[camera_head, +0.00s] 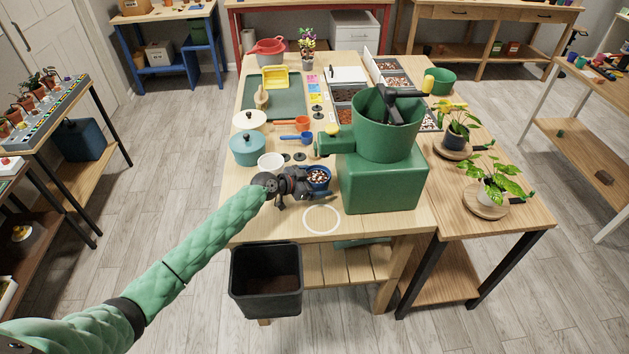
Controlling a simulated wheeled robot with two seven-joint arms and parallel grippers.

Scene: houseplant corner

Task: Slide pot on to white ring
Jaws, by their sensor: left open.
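A small blue pot (319,183) filled with brown and white bits stands upright on the wooden table, just behind the white ring. The white ring (322,219) lies flat near the table's front edge; its inside shows bare wood. My left gripper (318,190) is open and low at the pot's left and near side. One dark finger passes in front of the pot. I cannot tell whether the fingers touch it. My right gripper is not in view.
A large green box (382,184) with a green bucket (386,136) on top stands close right of the pot and ring. A white bowl (271,161) and teal pot (249,149) stand behind left. A black bin (265,297) is below the front edge.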

